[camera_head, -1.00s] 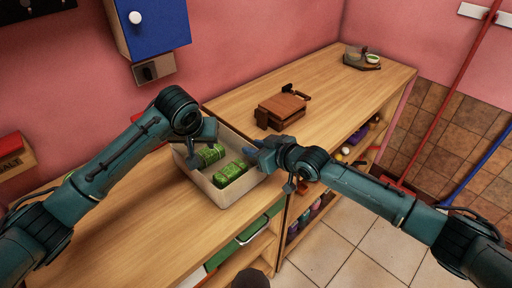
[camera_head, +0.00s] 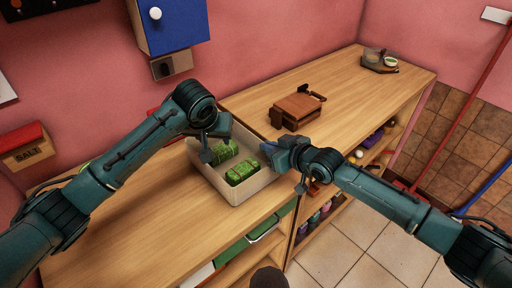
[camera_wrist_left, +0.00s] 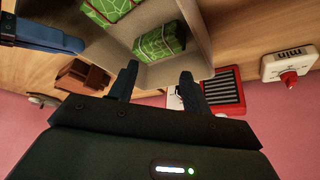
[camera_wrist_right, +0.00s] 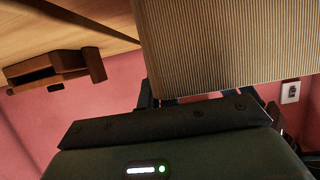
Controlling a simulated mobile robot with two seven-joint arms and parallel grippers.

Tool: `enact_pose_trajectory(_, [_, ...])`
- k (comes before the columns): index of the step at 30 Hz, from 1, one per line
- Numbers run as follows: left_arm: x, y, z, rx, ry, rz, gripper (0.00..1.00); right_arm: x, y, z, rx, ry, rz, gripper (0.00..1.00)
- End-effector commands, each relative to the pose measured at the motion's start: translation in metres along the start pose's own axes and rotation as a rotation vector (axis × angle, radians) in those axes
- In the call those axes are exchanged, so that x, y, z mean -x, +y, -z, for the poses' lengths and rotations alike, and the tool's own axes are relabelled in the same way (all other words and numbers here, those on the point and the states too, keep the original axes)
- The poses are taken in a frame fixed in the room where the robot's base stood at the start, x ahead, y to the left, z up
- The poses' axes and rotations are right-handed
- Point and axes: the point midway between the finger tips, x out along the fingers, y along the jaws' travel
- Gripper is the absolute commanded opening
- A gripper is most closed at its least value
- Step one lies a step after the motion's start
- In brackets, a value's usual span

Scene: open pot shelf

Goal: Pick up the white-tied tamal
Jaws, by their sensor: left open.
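Two green leaf-wrapped tamales lie in a pale open bin (camera_head: 265,182) on the wooden counter: a rear one (camera_head: 222,153) and a front one (camera_head: 242,172). My left gripper (camera_head: 214,146) is over the bin's left rear side, close to the rear tamal. In the left wrist view its fingers (camera_wrist_left: 158,82) are apart and empty, with a tamal (camera_wrist_left: 160,41) just beyond them. My right gripper (camera_head: 277,152) is at the bin's right wall. In the right wrist view the ribbed wall (camera_wrist_right: 230,45) hides most of its fingers.
A brown wooden press (camera_head: 297,109) stands behind the bin, and a tray with small bowls (camera_head: 379,61) is at the far right. A salt box (camera_head: 27,146) is at the left. Open shelves (camera_head: 370,150) are below. Bare counter lies between press and bowls.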

Motion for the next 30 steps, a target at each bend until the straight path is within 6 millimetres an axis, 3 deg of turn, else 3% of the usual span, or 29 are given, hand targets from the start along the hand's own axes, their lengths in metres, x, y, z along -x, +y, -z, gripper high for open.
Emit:
enact_pose_trajectory(6, [0.001,-0.019,0.042,-0.146,-0.068,0.043,0.67,0.0,0.0,0.0,0.0,-0.001,0.0,0.0])
enact_pose_trajectory(12, [0.002,-0.027,0.065,-0.399,-0.237,0.003,0.67,0.0,0.0,0.0,0.0,-0.001,0.0,0.0])
enact_pose_trajectory(18, [0.003,-0.016,0.061,-0.643,-0.388,-0.121,0.67,0.0,0.0,0.0,0.0,-0.001,0.0,0.0])
enact_pose_trajectory(24, [0.002,-0.006,0.052,-0.772,-0.456,-0.205,0.67,0.0,0.0,0.0,0.0,-0.001,0.0,0.0])
enact_pose_trajectory(30, [-0.023,-0.005,0.036,-0.791,-0.467,-0.218,0.67,0.0,0.0,0.0,0.0,-0.001,0.0,0.0])
